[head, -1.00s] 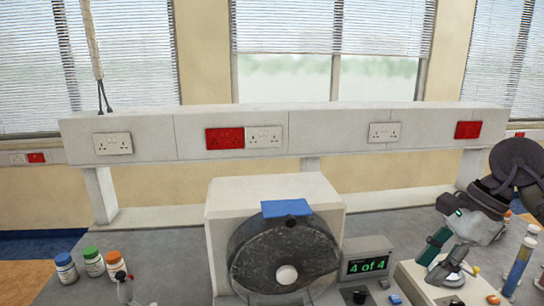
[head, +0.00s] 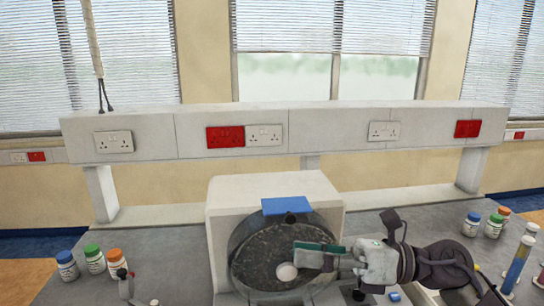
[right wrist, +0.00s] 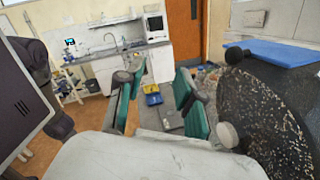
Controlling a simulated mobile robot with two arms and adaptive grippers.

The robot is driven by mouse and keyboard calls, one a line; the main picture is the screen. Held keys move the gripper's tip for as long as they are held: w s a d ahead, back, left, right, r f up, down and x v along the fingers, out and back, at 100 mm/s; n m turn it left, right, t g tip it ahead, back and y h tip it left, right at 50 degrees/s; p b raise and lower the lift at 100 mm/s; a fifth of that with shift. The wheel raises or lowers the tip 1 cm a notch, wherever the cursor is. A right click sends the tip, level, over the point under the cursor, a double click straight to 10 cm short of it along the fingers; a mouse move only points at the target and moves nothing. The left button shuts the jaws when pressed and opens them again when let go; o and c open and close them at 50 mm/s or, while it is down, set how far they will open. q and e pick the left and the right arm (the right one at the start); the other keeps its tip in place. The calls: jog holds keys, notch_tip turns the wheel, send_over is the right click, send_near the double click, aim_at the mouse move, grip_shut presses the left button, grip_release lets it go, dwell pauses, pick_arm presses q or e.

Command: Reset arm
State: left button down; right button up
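My right gripper (head: 300,257) reaches in from the right in the head view, its teal-padded fingers pointing left across the front of the dark round drum (head: 262,265). In the right wrist view the two fingers (right wrist: 157,100) stand apart with nothing between them, so it is open and empty. The drum (right wrist: 265,105) is just right of the fingers there; I cannot tell if they touch. My left gripper does not show.
The drum sits on a white machine (head: 275,187) with a blue tab (head: 286,206) on top. Capped bottles stand at left (head: 93,259) and at right (head: 493,226). A blue-filled tube (head: 517,265) stands at far right. A socket rail (head: 340,133) runs behind the bench.

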jog(key=w+d+f+m+t+h, duration=0.2)
jog(key=w+d+m+t+h, duration=0.15)
jog(key=m+t, duration=0.85)
jog(key=w+d+f+m+t+h, duration=0.15)
jog(key=d+m+t+h, duration=0.45)
jog(key=m, duration=1)
jog(key=s+d+f+m+g+h, duration=0.1)
jog(key=d+f+m+g+h, duration=0.15)
jog(key=f+m+h, duration=0.45)
jog(key=s+d+f+m+g+h, duration=0.25)
jog(key=f+m, duration=0.25)
jog(key=f, duration=0.5)
jog(key=s+f+m+g, duration=0.3)
jog(key=s+f+g, duration=0.4)
jog(key=s, duration=0.4)
jog(key=s+f+m+g, duration=0.3)
jog(key=s+f+g, duration=0.1)
jog(key=s+f, duration=0.7)
notch_tip(320, 180, down, 31)
jog(key=s+g+b, duration=0.1)
jog(key=s+b, duration=0.1)
jog(key=b, duration=0.4)
jog(key=s+d+f+g+b, duration=0.1)
jog(key=s+d+f+b, duration=0.2)
jog(key=s+f, duration=1.3)
notch_tip(320, 180, down, 4)
jog(key=shift+f+g+b, duration=0.1)
jog(key=shift+g+b, duration=0.2)
jog(key=shift+b, duration=0.2)
